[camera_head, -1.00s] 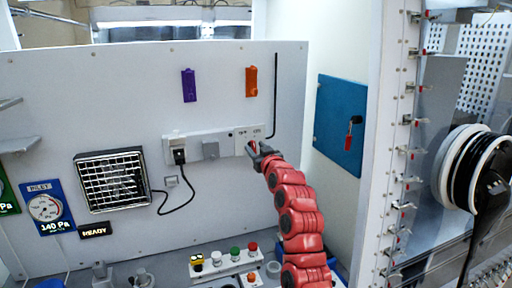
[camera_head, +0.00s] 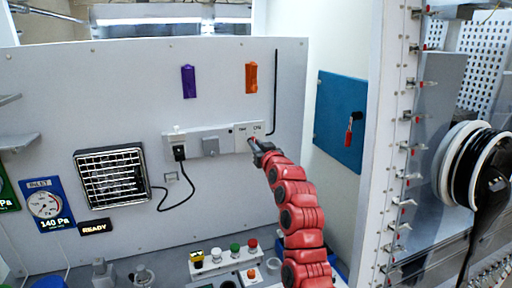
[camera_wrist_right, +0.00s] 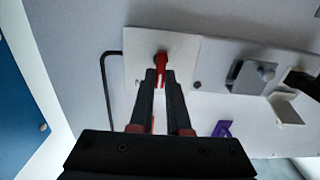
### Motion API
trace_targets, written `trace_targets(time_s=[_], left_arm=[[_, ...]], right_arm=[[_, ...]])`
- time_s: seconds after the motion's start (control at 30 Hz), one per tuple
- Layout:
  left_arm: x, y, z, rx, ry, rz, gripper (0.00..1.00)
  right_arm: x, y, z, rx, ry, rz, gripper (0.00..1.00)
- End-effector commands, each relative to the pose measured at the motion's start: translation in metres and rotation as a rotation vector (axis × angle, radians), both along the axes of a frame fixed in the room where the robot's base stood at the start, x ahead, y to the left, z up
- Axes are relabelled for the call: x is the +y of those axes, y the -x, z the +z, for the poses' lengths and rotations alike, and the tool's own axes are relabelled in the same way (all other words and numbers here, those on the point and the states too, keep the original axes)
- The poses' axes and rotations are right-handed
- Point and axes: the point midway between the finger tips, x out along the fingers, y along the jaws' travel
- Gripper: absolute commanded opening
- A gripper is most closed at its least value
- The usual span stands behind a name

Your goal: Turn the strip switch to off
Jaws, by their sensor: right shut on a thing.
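The power strip (camera_head: 211,143) is a white bar on the grey back panel, with a black plug (camera_head: 179,152) in its left part. Its switch plate (camera_head: 241,130) is at the right end and also shows in the right wrist view (camera_wrist_right: 185,48). The red switch lever (camera_wrist_right: 161,62) sits on that plate. My right gripper (camera_head: 257,146) is at the plate, and in the right wrist view its fingertips (camera_wrist_right: 161,76) are shut on the red lever. The fingers hide part of the plate's lettering. My left gripper is not in view.
A square vent grille (camera_head: 112,178) and a gauge (camera_head: 46,206) are on the panel to the left. A black bent rod (camera_head: 275,95) hangs right of the plate. A blue panel (camera_head: 340,122) with a red handle is farther right. Several coloured buttons (camera_head: 235,250) stand below.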

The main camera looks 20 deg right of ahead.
Motion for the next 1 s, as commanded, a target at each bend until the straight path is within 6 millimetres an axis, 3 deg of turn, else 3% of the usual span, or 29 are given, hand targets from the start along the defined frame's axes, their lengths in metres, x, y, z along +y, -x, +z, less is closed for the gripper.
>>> trace_targets(time_s=[0.27,0.3,0.43,0.8,1.0], left_arm=[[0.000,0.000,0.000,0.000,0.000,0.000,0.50],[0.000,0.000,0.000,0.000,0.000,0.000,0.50],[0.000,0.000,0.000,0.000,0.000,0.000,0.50],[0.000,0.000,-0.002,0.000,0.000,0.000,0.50],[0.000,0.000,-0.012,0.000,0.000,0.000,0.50]], right_arm=[[0.000,0.000,-0.001,0.001,-0.011,0.000,0.00],[0.000,0.000,-0.001,0.001,-0.011,0.000,0.22],[0.000,0.000,0.000,0.000,-0.011,0.000,0.45],[0.000,0.002,-0.001,0.001,-0.011,0.001,0.45],[0.000,0.021,-0.003,-0.003,-0.012,0.001,0.45]])
